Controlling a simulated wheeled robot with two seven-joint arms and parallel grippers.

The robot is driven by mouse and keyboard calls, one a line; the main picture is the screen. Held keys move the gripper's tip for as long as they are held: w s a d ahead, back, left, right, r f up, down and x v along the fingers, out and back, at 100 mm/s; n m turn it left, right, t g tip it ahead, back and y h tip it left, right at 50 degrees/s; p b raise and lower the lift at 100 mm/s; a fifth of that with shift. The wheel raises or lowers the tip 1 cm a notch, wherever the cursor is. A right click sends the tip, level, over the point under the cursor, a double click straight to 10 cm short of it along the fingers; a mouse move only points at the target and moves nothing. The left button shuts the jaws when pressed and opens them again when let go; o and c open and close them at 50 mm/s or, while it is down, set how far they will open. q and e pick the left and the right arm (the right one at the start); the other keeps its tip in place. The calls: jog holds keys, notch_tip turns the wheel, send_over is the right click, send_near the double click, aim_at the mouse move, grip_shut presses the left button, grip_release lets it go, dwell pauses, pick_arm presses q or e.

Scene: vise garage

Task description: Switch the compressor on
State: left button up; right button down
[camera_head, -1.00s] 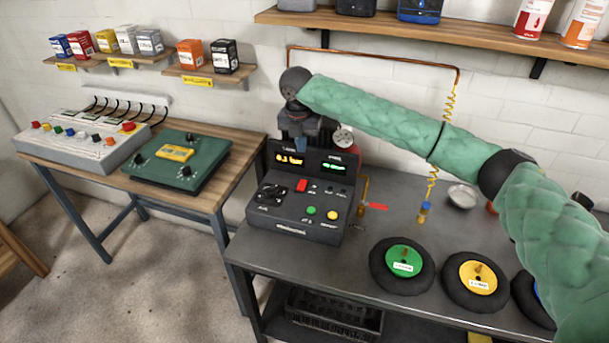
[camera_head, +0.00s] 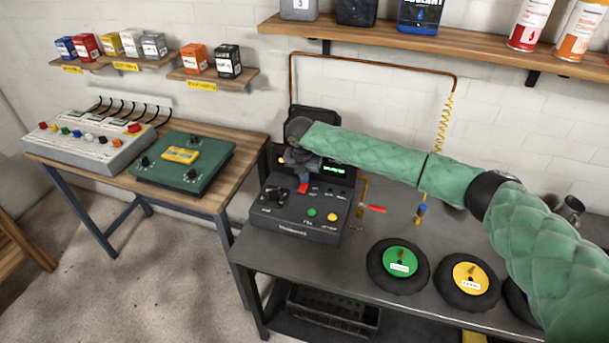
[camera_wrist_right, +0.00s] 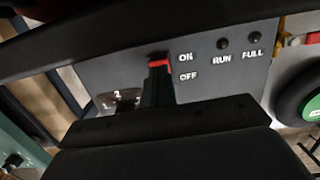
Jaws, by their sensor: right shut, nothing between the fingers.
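The compressor (camera_head: 290,222) is a dark console on the metal bench, with a red rocker switch (camera_head: 304,187), a green button (camera_head: 311,212) and a yellow button (camera_head: 332,217). My right gripper (camera_head: 303,178) is shut and empty, pointing down at the red switch. In the right wrist view the shut fingers (camera_wrist_right: 158,88) reach the red switch (camera_wrist_right: 158,63), beside the printed words ON and OFF. The fingers cover most of the switch, so contact and its position are unclear. The green display (camera_head: 333,170) is lit; my wrist hides most of the orange one. My left gripper is out of view.
A red-handled valve (camera_head: 376,209) and a coiled yellow hose (camera_head: 444,125) are right of the console. Green (camera_head: 399,262) and yellow (camera_head: 470,277) wheels lie at the bench front. A wooden table (camera_head: 229,157) with control boxes stands left.

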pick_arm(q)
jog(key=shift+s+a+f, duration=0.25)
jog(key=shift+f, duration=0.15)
pick_arm(e)
jog(key=shift+f, duration=0.5)
jog(key=shift+w+f, duration=0.1)
jog(key=shift+f, duration=0.05)
jog(key=shift+d, duration=0.1)
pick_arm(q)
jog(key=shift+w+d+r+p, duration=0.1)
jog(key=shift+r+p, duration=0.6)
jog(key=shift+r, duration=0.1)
pick_arm(e)
jog(key=shift+s+a, duration=0.3)
jog(key=shift+s, duration=0.45)
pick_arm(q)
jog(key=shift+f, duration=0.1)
